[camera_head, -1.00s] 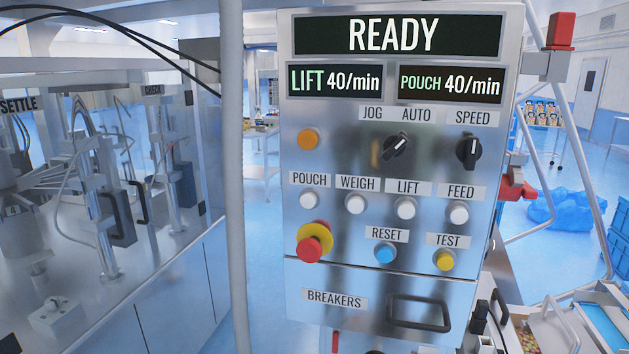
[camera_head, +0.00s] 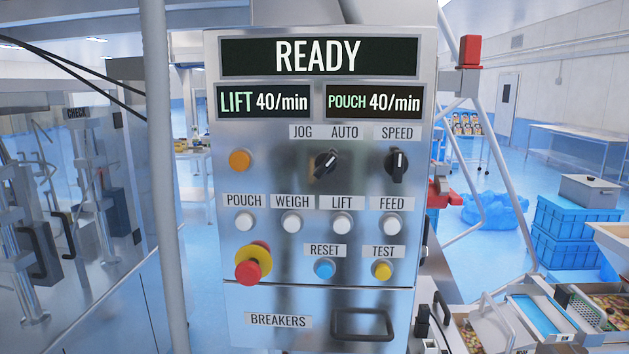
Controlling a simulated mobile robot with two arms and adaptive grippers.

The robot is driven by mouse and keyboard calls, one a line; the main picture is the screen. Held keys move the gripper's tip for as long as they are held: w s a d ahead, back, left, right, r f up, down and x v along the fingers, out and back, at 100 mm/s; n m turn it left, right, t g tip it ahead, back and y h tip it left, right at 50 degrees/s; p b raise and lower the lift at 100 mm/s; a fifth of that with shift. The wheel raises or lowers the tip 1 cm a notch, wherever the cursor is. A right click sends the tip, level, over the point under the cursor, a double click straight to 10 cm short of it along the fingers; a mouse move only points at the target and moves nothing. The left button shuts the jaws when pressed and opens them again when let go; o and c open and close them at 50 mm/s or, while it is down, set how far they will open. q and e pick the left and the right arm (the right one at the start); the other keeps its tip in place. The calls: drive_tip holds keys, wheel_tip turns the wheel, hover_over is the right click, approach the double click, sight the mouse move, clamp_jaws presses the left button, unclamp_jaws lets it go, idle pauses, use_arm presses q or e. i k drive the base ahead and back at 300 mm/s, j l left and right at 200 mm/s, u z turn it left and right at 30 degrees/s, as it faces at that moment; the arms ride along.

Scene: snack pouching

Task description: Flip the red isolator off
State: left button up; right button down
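A grey control panel (camera_head: 225,190) stands upright in the middle of the view, and its display reads READY. A red part (camera_head: 444,193) sticks out from the panel's right side, partly hidden by the panel edge. It may be the red isolator, but I cannot read its position. A red mushroom button (camera_head: 249,270) on a yellow collar sits at the lower left of the panel front. Neither of my grippers is in view.
A BREAKERS drawer (camera_head: 278,321) with a dark handle is below the buttons. A grey post (camera_head: 163,180) stands left of the panel. Blue crates (camera_head: 575,225), a blue bag (camera_head: 494,210) and trays (camera_head: 545,315) are at the right. Blue floor shows between them.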

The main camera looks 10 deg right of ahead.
sight(439, 194)
drive_tip(key=k+l, duration=0.1)
drive_tip(key=l, duration=0.65)
drive_tip(key=k+l, duration=0.1)
drive_tip(key=l, duration=0.6)
drive_tip(key=k+l+z, duration=0.1)
drive_tip(key=l, duration=0.65)
